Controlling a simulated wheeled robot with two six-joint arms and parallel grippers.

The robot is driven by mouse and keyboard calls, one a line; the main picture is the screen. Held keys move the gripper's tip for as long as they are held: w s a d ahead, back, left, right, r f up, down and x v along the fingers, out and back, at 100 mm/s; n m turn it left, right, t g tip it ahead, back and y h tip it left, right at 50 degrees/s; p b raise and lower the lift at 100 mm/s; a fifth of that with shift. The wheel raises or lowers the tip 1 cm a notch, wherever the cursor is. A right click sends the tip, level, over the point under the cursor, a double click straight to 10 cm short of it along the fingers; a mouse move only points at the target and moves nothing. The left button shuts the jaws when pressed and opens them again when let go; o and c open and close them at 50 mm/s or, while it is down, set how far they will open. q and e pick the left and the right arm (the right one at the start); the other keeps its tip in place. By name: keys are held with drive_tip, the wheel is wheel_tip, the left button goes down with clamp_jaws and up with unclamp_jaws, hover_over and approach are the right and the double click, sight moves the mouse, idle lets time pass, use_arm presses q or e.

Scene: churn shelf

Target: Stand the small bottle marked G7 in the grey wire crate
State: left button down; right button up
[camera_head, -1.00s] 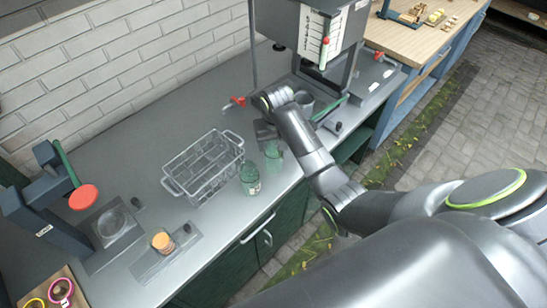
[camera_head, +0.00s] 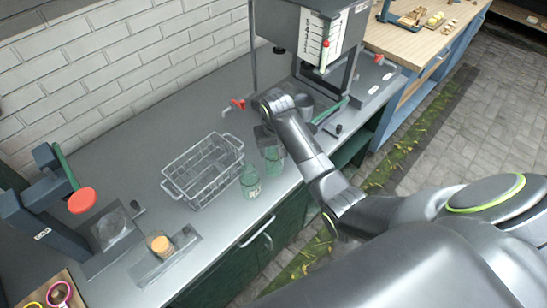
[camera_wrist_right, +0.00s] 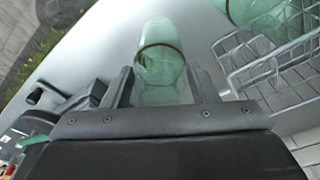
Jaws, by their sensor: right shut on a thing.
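The grey wire crate (camera_head: 188,192) stands on the bench, and its wires show in the wrist view (camera_wrist_right: 268,72). A green glass bottle (camera_head: 273,160) is right of the crate, near the front edge. My right gripper (camera_head: 265,140) is shut on this bottle; in the wrist view the bottle (camera_wrist_right: 160,62) is between the two fingers (camera_wrist_right: 161,88). I cannot tell whether its base touches the bench. A second green bottle (camera_head: 250,183) with a pale label stands between it and the crate. No G7 mark is readable. My left gripper is not in view.
A press with a red-knobbed lever (camera_head: 82,200) stands at the left. A tall machine (camera_head: 322,35) stands behind my right arm. Bare bench lies behind the crate.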

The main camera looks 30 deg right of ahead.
drive_tip(key=shift+r+p, duration=0.8)
drive_tip(key=shift+p, duration=0.15)
drive_tip(key=shift+r, duration=0.6)
